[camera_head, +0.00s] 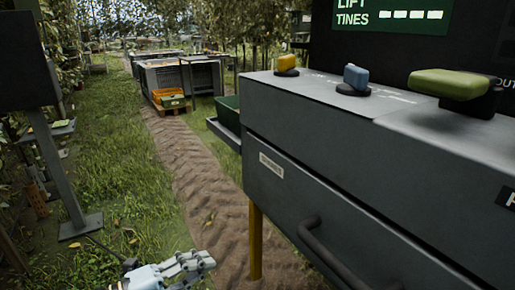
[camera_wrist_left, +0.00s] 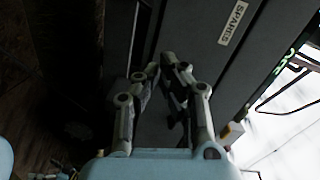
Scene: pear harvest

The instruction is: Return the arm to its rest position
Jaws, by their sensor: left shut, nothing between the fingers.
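My left gripper (camera_head: 196,260) shows at the bottom of the head view, low over the dirt track and left of the grey cabinet (camera_head: 330,143). In the left wrist view the fingers of my left gripper (camera_wrist_left: 172,62) are shut with nothing between them. The cabinet's dark drawer front with its SPARES label (camera_wrist_left: 233,22) lies beyond the fingers in that view. I cannot tell whether the fingers touch it. My right gripper is not in view.
Yellow (camera_head: 287,64), blue (camera_head: 356,77) and green (camera_head: 449,84) knobs stand on the cabinet top. A drawer handle (camera_head: 335,255) sticks out. A green tray (camera_head: 229,115) juts from the cabinet's far side. A dark post stand (camera_head: 62,170) is at left.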

